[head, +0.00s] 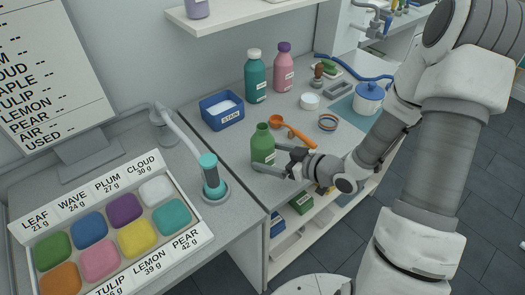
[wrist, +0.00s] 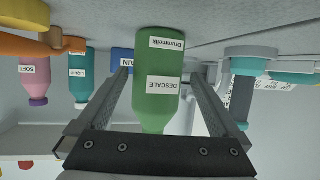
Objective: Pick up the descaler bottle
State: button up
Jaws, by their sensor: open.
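The descaler bottle (head: 263,145) is green and stands upright near the front edge of the counter, with no cap visible on its neck. In the wrist view, which is upside down, the same bottle (wrist: 157,110) carries a label reading DESCALE and sits between my two fingers. My gripper (head: 273,161) reaches it low from the right in the head view. In the wrist view my gripper (wrist: 159,76) is open, with a finger on each side of the bottle and visible gaps on both sides. The far side of the bottle is hidden.
A blue STAIN tub (head: 222,112), a teal bottle (head: 255,78) and a pink bottle (head: 283,68) stand behind. An orange scoop (head: 291,128) lies close to the right. A blue-lidded pot (head: 369,98) is farther right. The counter just left of the descaler bottle is clear.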

aim_at(256, 150)
jog(key=shift+x, duration=3.1)
jog(key=shift+w+r, duration=0.1)
jog(key=shift+r, duration=0.05)
jog(key=shift+c, duration=0.3)
grip_shut()
jog(key=shift+r, duration=0.25)
